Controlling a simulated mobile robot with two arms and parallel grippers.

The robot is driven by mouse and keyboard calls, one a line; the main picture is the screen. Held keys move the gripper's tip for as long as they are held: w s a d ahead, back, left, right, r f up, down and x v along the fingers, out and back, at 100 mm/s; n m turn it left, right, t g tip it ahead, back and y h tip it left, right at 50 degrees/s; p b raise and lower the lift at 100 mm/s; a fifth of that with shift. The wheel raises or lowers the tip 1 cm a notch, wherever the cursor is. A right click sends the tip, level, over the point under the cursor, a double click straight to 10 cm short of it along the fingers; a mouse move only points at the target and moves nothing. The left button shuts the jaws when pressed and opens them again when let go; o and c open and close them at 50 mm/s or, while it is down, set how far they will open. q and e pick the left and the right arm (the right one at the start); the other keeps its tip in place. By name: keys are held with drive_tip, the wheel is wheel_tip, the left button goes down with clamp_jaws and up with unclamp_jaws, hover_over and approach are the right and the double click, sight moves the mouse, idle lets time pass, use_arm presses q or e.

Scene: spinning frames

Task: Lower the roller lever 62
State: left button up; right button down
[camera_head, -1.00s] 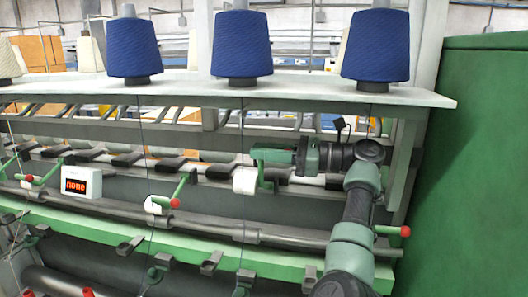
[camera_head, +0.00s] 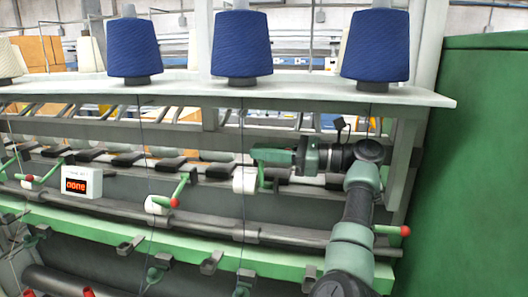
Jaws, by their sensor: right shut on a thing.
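A green roller lever (camera_head: 265,182) stands on the machine's rail beside a white roller block (camera_head: 245,180). My right gripper (camera_head: 262,156), reaching in from the right, is shut on the upper end of this lever. The jaws hide the lever's tip. No number is readable, so I cannot tell from a label that this is lever 62. Other green levers with red balls show at the middle (camera_head: 179,192), the left (camera_head: 38,174) and the right (camera_head: 390,230). My left gripper is not in view.
A small white display box (camera_head: 82,182) with red lettering, seemingly "done", sits at left. Blue yarn cones (camera_head: 242,45) stand on the white shelf (camera_head: 190,89) above. Thin threads hang down. A green cabinet (camera_head: 485,170) closes off the right side.

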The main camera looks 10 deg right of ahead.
sight(258, 186)
drive_tip(key=shift+f, duration=0.15)
drive_tip(key=s+a+f+n+b, duration=0.1)
drive_tip(key=s+f+n+b, duration=0.1)
drive_tip(key=s+f+b, duration=0.3)
drive_tip(key=shift+a+f+n, duration=0.35)
drive_tip(key=shift+f+n, duration=0.05)
drive_tip(key=shift+f, duration=0.1)
drive_tip(key=shift+s, duration=0.1)
drive_tip(key=c, duration=1.4)
unclamp_jaws()
drive_tip(key=shift+c, duration=0.2)
